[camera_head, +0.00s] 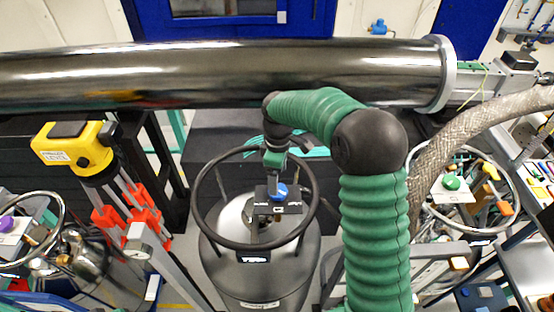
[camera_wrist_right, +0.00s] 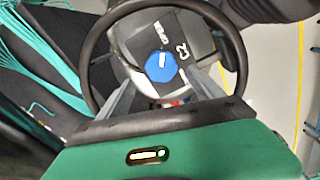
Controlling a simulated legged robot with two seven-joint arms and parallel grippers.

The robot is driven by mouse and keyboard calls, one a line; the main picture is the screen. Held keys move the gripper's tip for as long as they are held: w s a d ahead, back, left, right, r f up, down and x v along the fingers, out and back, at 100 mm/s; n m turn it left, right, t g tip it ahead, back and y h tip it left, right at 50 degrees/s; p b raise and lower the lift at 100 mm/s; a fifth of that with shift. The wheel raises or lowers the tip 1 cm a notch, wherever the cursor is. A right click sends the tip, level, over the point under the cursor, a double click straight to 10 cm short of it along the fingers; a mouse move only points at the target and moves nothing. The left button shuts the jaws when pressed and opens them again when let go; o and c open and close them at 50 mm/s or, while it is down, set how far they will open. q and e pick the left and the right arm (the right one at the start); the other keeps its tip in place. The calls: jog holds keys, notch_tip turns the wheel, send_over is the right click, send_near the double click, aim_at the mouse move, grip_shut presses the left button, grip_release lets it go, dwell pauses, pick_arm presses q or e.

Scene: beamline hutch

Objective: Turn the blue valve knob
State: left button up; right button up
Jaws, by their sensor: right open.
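The blue valve knob (camera_head: 279,192) sits on a dark labelled plate on top of a grey tank (camera_head: 262,272), inside a black ring handle (camera_head: 204,205). In the wrist view the knob (camera_wrist_right: 160,67) is round with a white pointer mark. My right gripper (camera_head: 271,176) reaches down over the ring to the knob, partly hiding its plate. In the wrist view my right gripper (camera_wrist_right: 163,84) is open, its two fingers apart on either side of the knob. I cannot tell whether they touch it. My left gripper is not in view.
A thick dark pipe (camera_head: 200,72) crosses behind the tank. A yellow level instrument (camera_head: 72,147) stands at the left. Other ringed tanks carry a purple knob (camera_head: 7,223) at left and a green knob (camera_head: 451,182) at right. A braided hose (camera_head: 450,130) hangs at right.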

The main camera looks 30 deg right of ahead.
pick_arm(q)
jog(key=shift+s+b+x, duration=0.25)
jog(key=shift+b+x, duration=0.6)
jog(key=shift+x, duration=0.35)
pick_arm(e)
notch_tip(320, 180, up, 11)
jog(key=shift+w, duration=0.2)
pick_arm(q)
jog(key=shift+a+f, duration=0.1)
pick_arm(e)
jog(key=f+m, duration=0.2)
jog(key=f, duration=0.3)
jog(key=f+m+p, duration=0.1)
jog(key=f+m, duration=0.1)
jog(key=f, duration=0.4)
jog(key=f+m, duration=0.2)
jog(key=f, duration=0.4)
jog(key=shift+s+m+p, duration=0.2)
jog(key=shift+m+p, duration=0.1)
jog(key=shift+p, duration=0.1)
jog(key=shift+r, duration=0.15)
jog(key=c, duration=1.4)
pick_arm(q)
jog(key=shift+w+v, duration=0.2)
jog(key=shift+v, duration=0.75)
pick_arm(e)
jog(key=o, duration=1.4)
